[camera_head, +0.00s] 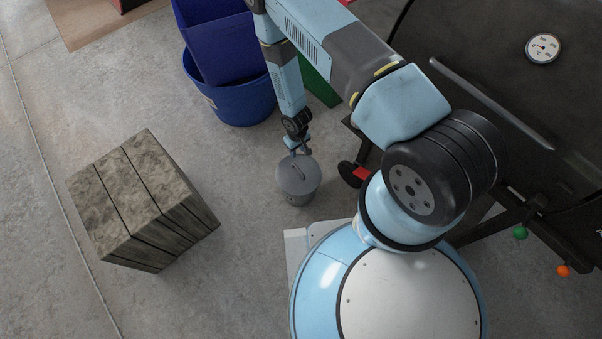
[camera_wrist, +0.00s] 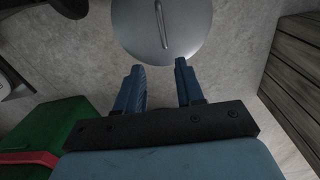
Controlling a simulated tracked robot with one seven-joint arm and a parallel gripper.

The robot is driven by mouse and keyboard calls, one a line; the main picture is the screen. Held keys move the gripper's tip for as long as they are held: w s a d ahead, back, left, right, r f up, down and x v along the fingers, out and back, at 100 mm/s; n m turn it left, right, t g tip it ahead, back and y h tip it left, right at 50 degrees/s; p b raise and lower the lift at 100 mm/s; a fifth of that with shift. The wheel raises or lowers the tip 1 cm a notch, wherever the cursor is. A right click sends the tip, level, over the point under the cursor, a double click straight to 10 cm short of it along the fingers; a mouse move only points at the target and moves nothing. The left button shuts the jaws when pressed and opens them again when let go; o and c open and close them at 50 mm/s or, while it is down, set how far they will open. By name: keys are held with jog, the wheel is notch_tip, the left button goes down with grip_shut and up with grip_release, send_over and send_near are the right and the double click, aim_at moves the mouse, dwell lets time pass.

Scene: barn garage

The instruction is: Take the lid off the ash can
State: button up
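The ash can (camera_head: 297,196) is a small grey metal can standing on the concrete floor near the middle of the head view. Its round grey lid (camera_head: 287,178) sits on top and has a raised bar handle (camera_head: 297,167). In the wrist view the lid (camera_wrist: 186,38) shows at the top with its handle (camera_wrist: 161,24). My gripper (camera_head: 300,152) is at the lid's far edge, close to the handle. In the wrist view my gripper (camera_wrist: 159,68) has two blue fingers spread apart with nothing between them. The can's body is hidden under the lid in the wrist view.
Blue bins (camera_head: 230,95) stand behind the can, and a green box (camera_wrist: 55,130) shows in the wrist view. A black grill (camera_head: 470,50) stands at the right. Floor between block and can is clear.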

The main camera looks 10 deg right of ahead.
aim_at(298, 168)
jog(key=f, duration=1)
jog(key=s+f, duration=0.1)
jog(key=f, duration=0.4)
jog(key=shift+d+f, duration=0.1)
jog(key=shift+f, duration=0.1)
jog(key=shift+c, duration=0.4)
grip_shut()
